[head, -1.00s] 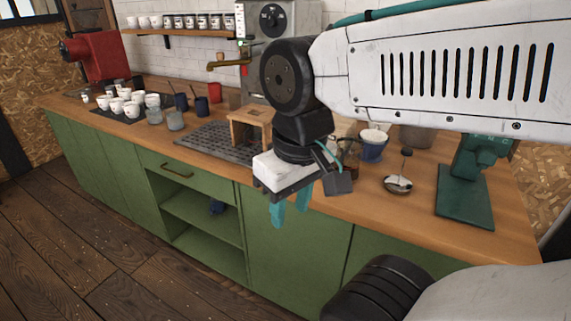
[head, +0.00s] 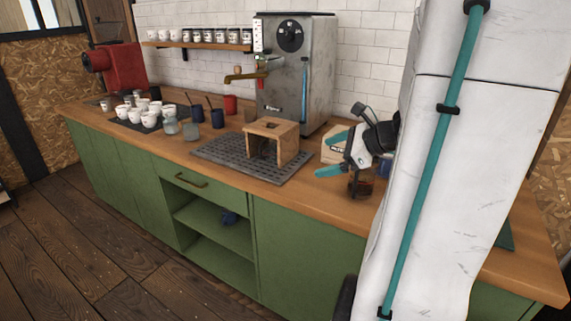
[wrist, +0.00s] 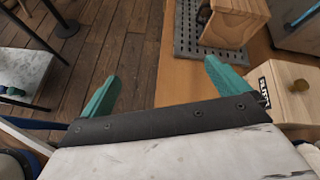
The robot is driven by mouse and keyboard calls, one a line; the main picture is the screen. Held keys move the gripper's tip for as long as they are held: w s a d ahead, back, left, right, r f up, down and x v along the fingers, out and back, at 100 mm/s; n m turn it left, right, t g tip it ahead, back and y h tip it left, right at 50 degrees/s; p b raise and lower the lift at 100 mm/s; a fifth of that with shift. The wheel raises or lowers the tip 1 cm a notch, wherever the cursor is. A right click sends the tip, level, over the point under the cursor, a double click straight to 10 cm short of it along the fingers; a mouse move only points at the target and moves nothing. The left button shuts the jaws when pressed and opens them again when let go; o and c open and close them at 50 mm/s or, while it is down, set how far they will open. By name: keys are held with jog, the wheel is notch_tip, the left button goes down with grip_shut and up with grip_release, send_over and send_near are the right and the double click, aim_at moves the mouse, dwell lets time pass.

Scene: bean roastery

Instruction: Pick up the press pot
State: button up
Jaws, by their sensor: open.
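My gripper (head: 321,158) is open and empty, its two teal fingers pointing left above the right part of the counter. In the wrist view my gripper (wrist: 161,70) shows its fingers spread apart, with only floor and counter edge between them. A small brownish glass vessel (head: 361,187) stands on the counter just below my gripper in the head view. It may be the press pot, but my gripper and arm partly hide it and I cannot be sure. I cannot make out a press pot in the wrist view.
A wooden stand (head: 285,140) sits on a dark grate (head: 215,155), before a grey machine (head: 322,85). A labelled wooden box with a knob (wrist: 293,98) is close to the right finger. Cups (head: 137,115) fill the left.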

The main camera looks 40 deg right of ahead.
aim_at(361, 178)
jog(key=s+d+f+m+t+h, duration=0.1)
jog(key=s+d+m+h, duration=0.25)
jog(key=d, duration=0.35)
jog(key=s+d+f+m+t+h, duration=0.1)
jog(key=s+d+f+m+h, duration=0.15)
jog(key=d+m, duration=0.35)
jog(key=d+x, duration=0.1)
jog(key=x, duration=0.5)
jog(key=shift+w+d+n+y, duration=0.2)
jog(key=shift+w+n+y, duration=0.05)
jog(key=shift+n+y, duration=0.2)
jog(key=c, duration=1.7)
jog(key=shift+c, duration=0.2)
